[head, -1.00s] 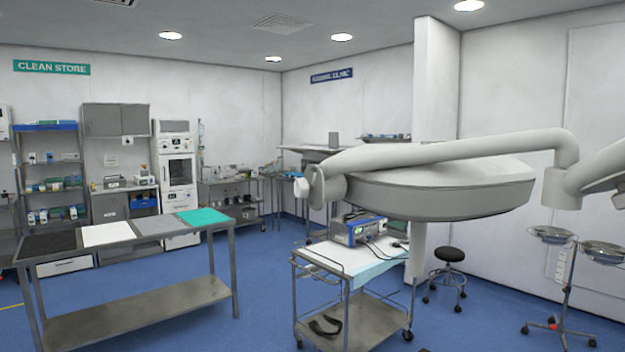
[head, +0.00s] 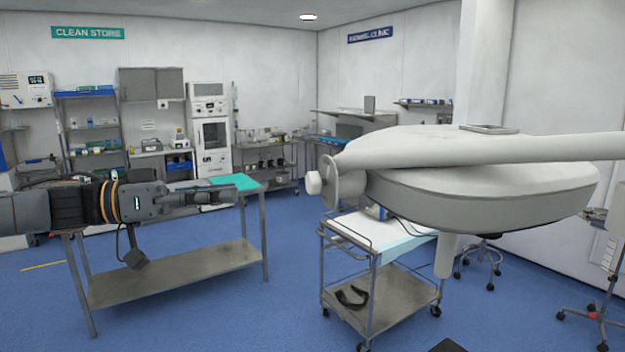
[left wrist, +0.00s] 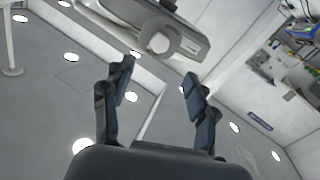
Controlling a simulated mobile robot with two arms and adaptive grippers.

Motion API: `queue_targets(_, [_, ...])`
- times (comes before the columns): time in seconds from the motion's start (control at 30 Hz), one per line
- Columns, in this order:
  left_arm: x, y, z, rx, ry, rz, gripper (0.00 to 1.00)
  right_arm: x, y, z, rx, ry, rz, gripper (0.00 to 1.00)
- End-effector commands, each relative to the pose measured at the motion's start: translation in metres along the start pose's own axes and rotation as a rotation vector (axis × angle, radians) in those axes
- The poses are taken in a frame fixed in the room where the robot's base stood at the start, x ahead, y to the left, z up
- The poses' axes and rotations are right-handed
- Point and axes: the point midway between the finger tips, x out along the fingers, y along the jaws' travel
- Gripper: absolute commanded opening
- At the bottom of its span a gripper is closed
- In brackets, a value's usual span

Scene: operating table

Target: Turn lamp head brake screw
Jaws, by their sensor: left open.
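The lamp head (head: 470,190) is a large pale grey disc hanging at the right of the head view, with a thick white arm across it. The brake screw (head: 314,183) is a small white knob at its left end, beside a round joint plate. My left gripper (head: 222,193) points right toward the knob and stays apart from it, left of it. In the left wrist view the gripper (left wrist: 158,95) is open and empty, and the knob (left wrist: 158,43) shows beyond the fingertips, roughly between them. My right gripper is not in view.
A steel table (head: 170,272) with a teal cloth stands below my left arm. A wheeled trolley (head: 385,300) stands under the lamp. A stool (head: 482,262) is behind it. The air between my gripper and the knob looks clear.

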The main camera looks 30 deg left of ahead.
Motion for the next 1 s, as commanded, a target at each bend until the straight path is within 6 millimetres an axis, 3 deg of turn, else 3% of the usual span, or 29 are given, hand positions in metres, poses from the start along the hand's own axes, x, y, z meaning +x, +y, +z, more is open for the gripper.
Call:
queue_targets(0.6, [0.11,0.001,-0.003,-0.004,0.002,0.003,0.58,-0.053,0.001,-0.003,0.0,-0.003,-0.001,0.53])
queue_targets(0.8, [0.129,0.0,-0.001,0.0,-0.001,0.001,0.58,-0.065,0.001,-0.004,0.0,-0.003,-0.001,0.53])
queue_targets(1.0, [0.135,-0.001,0.0,0.001,0.001,-0.002,0.58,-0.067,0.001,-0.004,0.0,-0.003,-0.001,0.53])
